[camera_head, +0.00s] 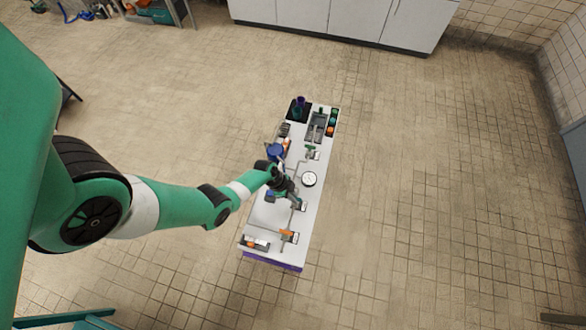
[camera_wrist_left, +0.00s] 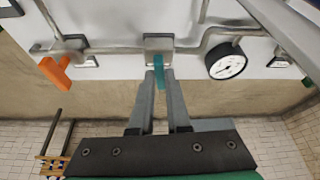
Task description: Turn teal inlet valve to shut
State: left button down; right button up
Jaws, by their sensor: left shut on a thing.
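The teal valve handle (camera_wrist_left: 158,72) sits on a pipe fitting (camera_wrist_left: 158,46) in the left wrist view. It points down in the picture, square to the pipe run. My left gripper (camera_wrist_left: 160,80) has one finger on each side of the handle and is shut on it. In the head view my left gripper (camera_head: 296,199) is over the middle of the white panel bench (camera_head: 271,217). It hides most of the valve there. My right gripper does not show.
An orange valve handle (camera_wrist_left: 55,72) is to the left and a round gauge (camera_wrist_left: 226,61) to the right in the left wrist view. A blue round part (camera_head: 275,151) and a dark tray with a purple object (camera_head: 299,104) are farther up the bench.

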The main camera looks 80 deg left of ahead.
pick_arm(q)
jog(key=shift+a+m, duration=0.1)
jog(key=shift+m, duration=0.5)
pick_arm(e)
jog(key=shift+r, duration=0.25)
pick_arm(q)
jog(key=shift+h, duration=0.3)
jog(key=c, duration=0.9)
grip_release()
